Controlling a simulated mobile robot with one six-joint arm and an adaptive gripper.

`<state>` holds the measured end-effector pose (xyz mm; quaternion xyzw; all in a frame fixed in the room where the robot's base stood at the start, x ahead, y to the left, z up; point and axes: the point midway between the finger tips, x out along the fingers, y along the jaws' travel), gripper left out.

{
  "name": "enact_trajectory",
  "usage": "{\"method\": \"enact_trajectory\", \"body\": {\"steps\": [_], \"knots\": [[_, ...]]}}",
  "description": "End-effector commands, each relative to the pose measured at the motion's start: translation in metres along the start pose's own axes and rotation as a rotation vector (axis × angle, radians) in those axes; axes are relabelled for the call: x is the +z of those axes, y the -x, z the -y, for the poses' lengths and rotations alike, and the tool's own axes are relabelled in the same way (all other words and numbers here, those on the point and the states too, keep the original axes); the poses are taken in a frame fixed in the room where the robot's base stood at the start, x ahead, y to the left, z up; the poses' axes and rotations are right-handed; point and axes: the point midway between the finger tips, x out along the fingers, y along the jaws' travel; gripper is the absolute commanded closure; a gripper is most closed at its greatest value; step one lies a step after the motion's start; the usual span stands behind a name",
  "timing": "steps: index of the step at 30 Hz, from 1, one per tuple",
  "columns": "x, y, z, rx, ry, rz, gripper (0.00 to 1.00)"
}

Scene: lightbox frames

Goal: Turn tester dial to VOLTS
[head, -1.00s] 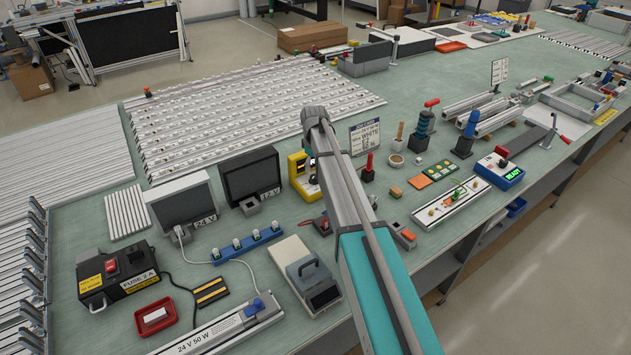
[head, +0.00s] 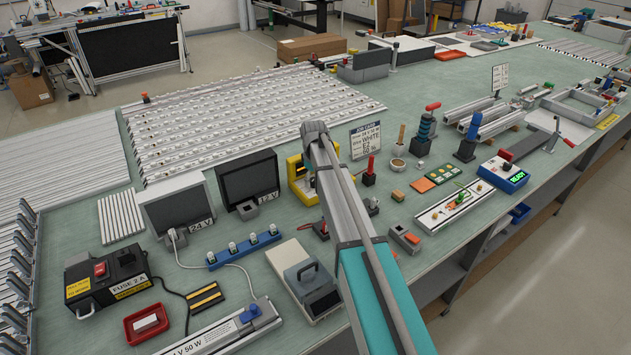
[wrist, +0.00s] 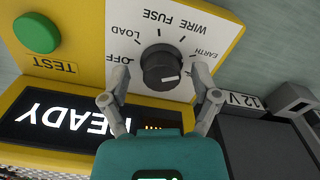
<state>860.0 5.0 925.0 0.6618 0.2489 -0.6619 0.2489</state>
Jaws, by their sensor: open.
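The yellow tester (wrist: 90,20) fills much of the wrist view, its panel upside down. Its round black dial (wrist: 162,62) has a white mark near its lower edge in the picture. OFF, LOAD, FUSE, WIRE and EARTH labels are readable around it; I see no VOLTS label, and my gripper covers part of the panel below the dial. My gripper (wrist: 160,80) is open, with one finger on each side of the dial; contact is not clear. In the head view the tester (head: 294,166) is partly behind my arm, and my gripper is hidden.
The tester has a green TEST button (wrist: 37,33) and a lit READY display (wrist: 60,117). A dark screen marked 12 V (head: 250,176) stands just left of the tester. A job card (head: 365,139) and a red-handled tool (head: 370,168) stand to its right.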

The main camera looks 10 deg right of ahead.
Motion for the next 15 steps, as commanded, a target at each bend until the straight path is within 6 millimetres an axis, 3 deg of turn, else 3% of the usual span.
{"method": "enact_trajectory", "body": {"steps": [5, 6, 15], "knots": [[-0.0002, 0.0002, 0.0002, 0.000, 0.000, 0.000, 0.21], [-0.0003, 0.0002, 0.0002, 0.000, 0.000, 0.000, 0.25], [-0.0004, 0.0002, 0.0003, 0.000, 0.001, 0.000, 0.80]]}}
